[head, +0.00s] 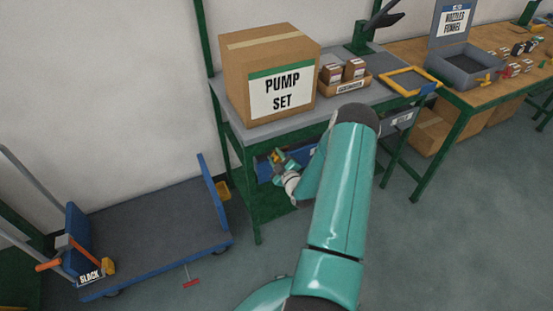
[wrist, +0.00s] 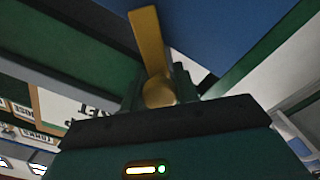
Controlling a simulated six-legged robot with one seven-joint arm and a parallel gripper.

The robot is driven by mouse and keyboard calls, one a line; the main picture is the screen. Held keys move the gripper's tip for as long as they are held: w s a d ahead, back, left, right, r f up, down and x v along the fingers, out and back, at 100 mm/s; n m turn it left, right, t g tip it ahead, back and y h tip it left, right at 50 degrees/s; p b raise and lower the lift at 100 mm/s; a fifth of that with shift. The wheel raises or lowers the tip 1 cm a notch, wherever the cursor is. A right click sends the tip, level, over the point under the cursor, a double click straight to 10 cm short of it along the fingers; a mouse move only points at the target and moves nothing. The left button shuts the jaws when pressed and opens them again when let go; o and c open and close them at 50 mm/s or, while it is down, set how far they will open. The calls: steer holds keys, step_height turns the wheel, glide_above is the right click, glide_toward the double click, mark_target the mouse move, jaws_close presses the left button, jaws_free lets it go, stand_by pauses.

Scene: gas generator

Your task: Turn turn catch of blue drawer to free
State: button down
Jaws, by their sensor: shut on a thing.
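The blue drawer (head: 264,171) sits under the grey workbench top, with my arm and gripper in front of part of it. Its blue front fills the upper right of the wrist view (wrist: 225,22). The yellow turn catch (wrist: 147,38) has a flat bar and a round hub and stands out against the blue front. My gripper (wrist: 160,88) is shut on the catch at its hub end, with the bar reaching up beyond the fingers. In the head view, my gripper (head: 280,160) is small at the drawer front, and the catch is hard to make out there.
A "PUMP SET" carton (head: 270,75) and a tray of small brown boxes (head: 346,85) stand on the grey bench (head: 290,130). A green bench leg (head: 252,195) is close left of my gripper.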

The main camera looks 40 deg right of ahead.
steer(key=n, duration=0.4)
steer(key=shift+n, duration=0.3)
steer(key=shift+d+n, duration=0.15)
steer(key=shift+n, duration=2.05)
steer(key=shift+r, duration=0.1)
steer(key=c, duration=1.1)
jaws_free()
steer(key=shift+o, duration=0.2)
steer(key=shift+a+f, duration=0.2)
steer(key=shift+a, duration=0.05)
steer(key=shift+s+a, duration=0.1)
